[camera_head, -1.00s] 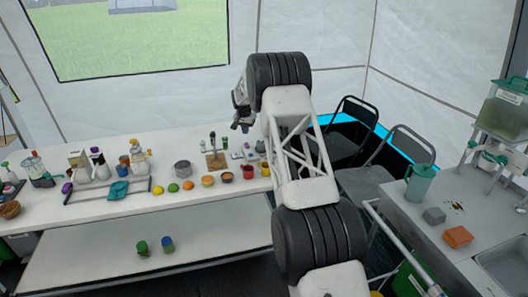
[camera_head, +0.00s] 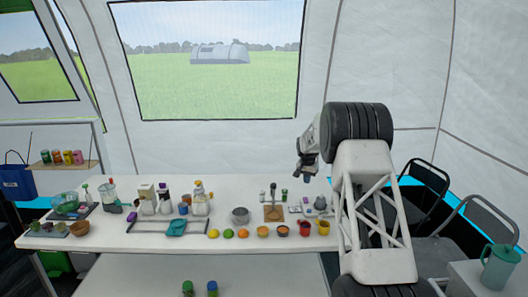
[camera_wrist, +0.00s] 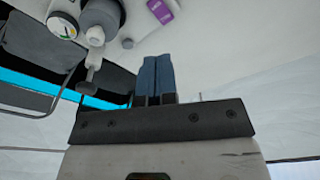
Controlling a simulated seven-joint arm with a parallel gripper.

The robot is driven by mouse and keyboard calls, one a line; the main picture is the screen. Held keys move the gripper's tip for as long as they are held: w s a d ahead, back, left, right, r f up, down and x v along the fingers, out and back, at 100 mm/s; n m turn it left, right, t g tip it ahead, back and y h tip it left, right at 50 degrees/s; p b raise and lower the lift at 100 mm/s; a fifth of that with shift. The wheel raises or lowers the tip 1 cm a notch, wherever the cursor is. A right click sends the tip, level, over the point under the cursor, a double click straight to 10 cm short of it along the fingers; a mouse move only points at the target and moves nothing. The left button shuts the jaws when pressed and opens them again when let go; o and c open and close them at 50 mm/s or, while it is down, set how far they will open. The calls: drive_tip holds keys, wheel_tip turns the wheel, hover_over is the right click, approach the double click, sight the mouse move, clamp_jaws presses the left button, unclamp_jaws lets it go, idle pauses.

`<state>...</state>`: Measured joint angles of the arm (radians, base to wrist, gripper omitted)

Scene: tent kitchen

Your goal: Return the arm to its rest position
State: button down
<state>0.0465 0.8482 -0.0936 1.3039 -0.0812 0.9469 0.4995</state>
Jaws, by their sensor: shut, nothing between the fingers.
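My gripper (camera_head: 305,171) hangs at the end of my raised arm, above the right end of the long white table (camera_head: 110,240). In the wrist view its two blue-grey fingers (camera_wrist: 155,80) are side by side and shut, with nothing between them. The gripper is apart from the table and from the things on it. My thick arm links fill the right part of the head view and hide part of the table's right end.
Dark folding chairs (camera_head: 430,185) stand to the right, with a teal pitcher (camera_head: 499,267) at the lower right. The space above the table's left and middle is clear.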

drive_tip(key=s+a+r+n, duration=0.1)
drive_tip(key=s+a+r, duration=0.1)
drive_tip(key=s+r, duration=1.5)
drive_tip(key=s+a+r+n, duration=0.1)
drive_tip(key=s+r, duration=0.3)
drive_tip(key=s, duration=0.6)
drive_tip(key=s+a+r+n, duration=0.1)
drive_tip(key=s+r, duration=0.4)
drive_tip(key=s, duration=0.6)
drive_tip(key=s+a+r+n, duration=0.1)
drive_tip(key=s, duration=2.1)
drive_tip(key=s+f, duration=0.3)
drive_tip(key=s, duration=0.8)
drive_tip(key=s+a+f+n+t, duration=0.1)
drive_tip(key=s+f, duration=0.2)
drive_tip(key=s, duration=0.8)
drive_tip(key=shift+f+n+y, duration=0.3)
drive_tip(key=shift+f, duration=0.05)
